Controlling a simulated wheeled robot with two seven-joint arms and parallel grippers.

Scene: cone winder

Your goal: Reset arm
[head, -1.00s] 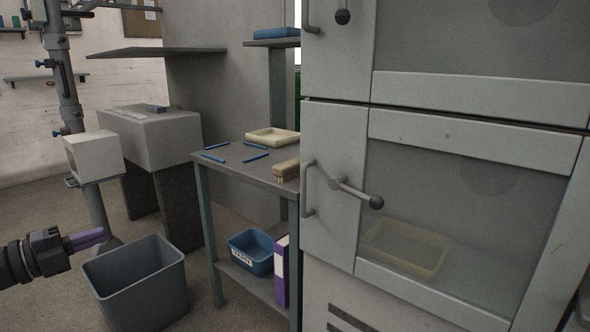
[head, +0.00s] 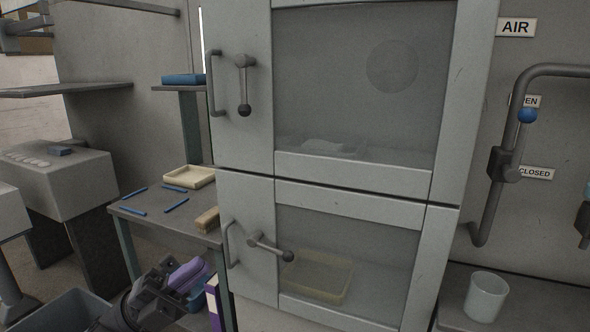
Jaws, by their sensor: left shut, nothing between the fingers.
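My left gripper (head: 186,272) is at the bottom left of the head view, with its purple fingers together and nothing visible between them. It shows in front of the lower part of the small table (head: 150,222) and partly hides a blue bin (head: 203,292) on the table's lower shelf. Whether it touches anything there I cannot tell. My right gripper is not in view.
A grey cabinet with an upper door (head: 365,85) and a lower door (head: 350,245), both shut, fills the middle. A cream tray (head: 190,178), blue rods and a brush (head: 207,220) lie on the table. A cup (head: 485,296) stands right. A grey bin (head: 62,312) is bottom left.

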